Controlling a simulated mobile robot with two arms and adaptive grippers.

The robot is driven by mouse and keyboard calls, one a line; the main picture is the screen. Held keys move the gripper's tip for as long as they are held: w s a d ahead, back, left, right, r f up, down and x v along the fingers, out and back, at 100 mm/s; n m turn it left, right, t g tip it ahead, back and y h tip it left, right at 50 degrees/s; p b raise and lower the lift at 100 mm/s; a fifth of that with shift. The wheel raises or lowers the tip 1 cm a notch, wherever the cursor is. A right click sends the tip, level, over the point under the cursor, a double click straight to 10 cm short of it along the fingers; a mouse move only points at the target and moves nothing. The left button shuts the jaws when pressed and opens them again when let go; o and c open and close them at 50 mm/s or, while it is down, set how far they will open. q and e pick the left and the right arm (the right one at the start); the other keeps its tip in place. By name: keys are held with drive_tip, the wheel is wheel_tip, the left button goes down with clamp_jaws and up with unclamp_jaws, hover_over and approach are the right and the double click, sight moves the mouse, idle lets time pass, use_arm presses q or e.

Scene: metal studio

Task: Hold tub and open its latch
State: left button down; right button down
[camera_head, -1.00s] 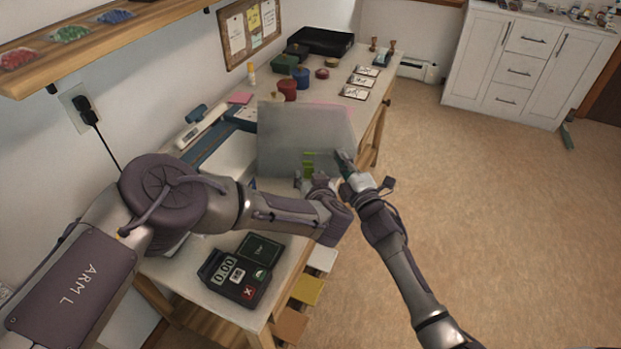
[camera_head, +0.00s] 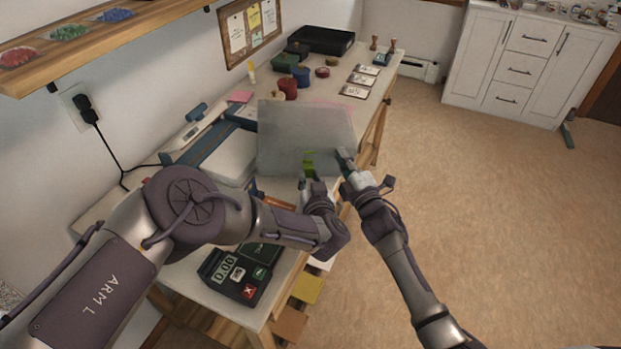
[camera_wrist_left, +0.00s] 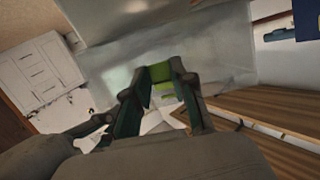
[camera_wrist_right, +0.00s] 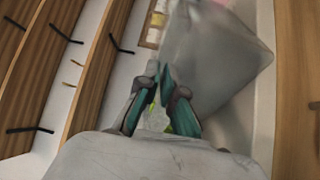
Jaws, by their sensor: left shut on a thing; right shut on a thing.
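The tub (camera_head: 300,128) is a translucent grey box over the near long side of the workbench, in the middle of the head view. Its green latch (camera_head: 309,160) is on the lower part of the side facing me. My left gripper (camera_head: 309,178) is shut on the latch; in the left wrist view the green latch (camera_wrist_left: 160,72) sits between the fingertips. My right gripper (camera_head: 344,160) is shut on the tub at its lower right edge. The tub (camera_wrist_right: 215,55) lies just beyond those fingertips in the right wrist view. The exact grip on the edge is hard to see.
The workbench (camera_head: 262,303) carries a dark scale (camera_head: 240,272) in front, a blue and white device (camera_head: 222,150) at left, and jars (camera_head: 288,88), cards and a black tray (camera_head: 320,40) behind. Open floor (camera_head: 500,220) lies to the right.

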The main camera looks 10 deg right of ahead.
use_arm(q)
drive_tip(key=c, duration=1)
unclamp_jaws()
drive_tip(key=shift+o, duration=0.2)
drive_tip(key=v, duration=1.2)
use_arm(e)
drive_tip(key=c, duration=1.2)
unclamp_jaws()
drive_tip(key=shift+c, duration=0.2)
